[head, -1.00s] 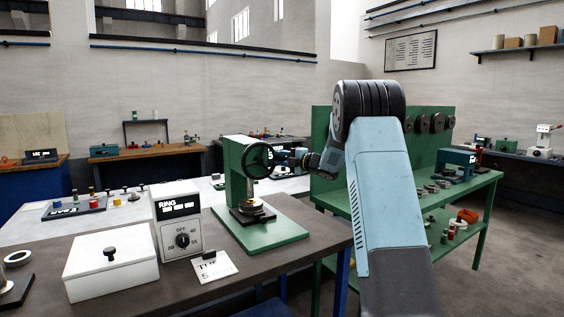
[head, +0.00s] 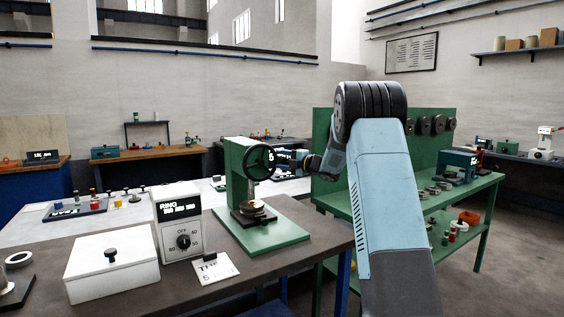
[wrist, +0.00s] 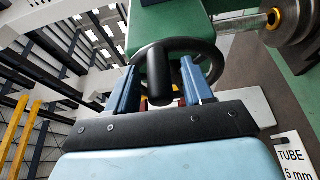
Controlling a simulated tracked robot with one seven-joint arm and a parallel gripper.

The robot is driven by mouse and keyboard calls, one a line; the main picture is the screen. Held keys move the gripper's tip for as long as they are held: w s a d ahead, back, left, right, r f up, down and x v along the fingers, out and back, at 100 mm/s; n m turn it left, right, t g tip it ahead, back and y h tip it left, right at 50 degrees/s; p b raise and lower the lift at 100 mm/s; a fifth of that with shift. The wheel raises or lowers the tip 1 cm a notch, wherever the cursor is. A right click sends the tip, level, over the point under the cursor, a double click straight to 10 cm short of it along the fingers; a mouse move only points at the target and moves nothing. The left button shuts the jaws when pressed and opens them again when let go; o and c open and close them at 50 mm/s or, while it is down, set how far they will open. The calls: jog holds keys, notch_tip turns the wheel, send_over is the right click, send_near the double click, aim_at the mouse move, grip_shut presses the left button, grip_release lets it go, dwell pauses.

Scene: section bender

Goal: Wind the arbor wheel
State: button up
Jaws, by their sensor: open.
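The arbor wheel is a black handwheel (head: 259,161) on the side of a green press (head: 238,165) on the near bench. In the wrist view the wheel's rim (wrist: 205,50) and its black knob (wrist: 158,92) show close up. My gripper (head: 286,160) is at the wheel's right side in the head view. In the wrist view my gripper (wrist: 158,85) is open, one blue finger on each side of the black knob. I cannot tell if either finger touches it. A metal spindle with a brass ring (wrist: 285,22) shows at the upper right.
A ring control box (head: 180,222) with a dial, a white lidded box (head: 111,267) and a tube card (head: 215,268) stand left of the press. A green bench (head: 470,195) with rings is at the right, beside my arm.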

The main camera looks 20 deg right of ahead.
jog(key=v, duration=1.3)
jog(key=shift+s, duration=0.2)
